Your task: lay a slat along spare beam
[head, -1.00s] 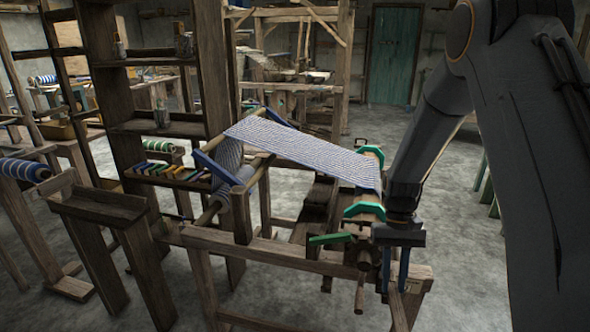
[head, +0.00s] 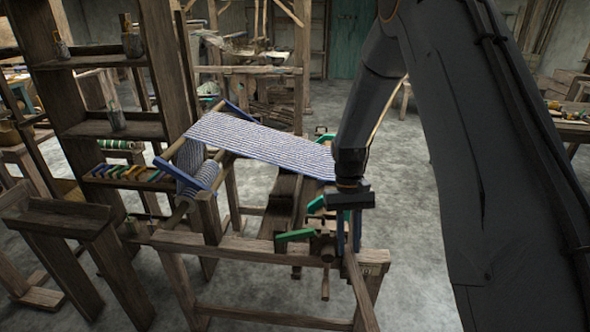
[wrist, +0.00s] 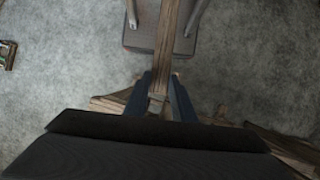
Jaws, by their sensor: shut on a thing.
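My gripper (head: 348,245) points down over the right end of the loom's front rail (head: 240,248). Its two fingers are shut on a wooden slat (head: 361,292). The slat runs from between the fingers toward the bottom of the head view. In the wrist view my gripper (wrist: 160,100) shows with the slat (wrist: 170,45) running away between the fingers. I cannot tell which beam is the spare one.
Striped blue-white cloth (head: 262,146) stretches across the loom, close behind the gripper. A shelf rack with bobbins (head: 128,176) stands left, beside a narrow wooden stand (head: 62,222). The floor (head: 420,205) right of the loom is clear.

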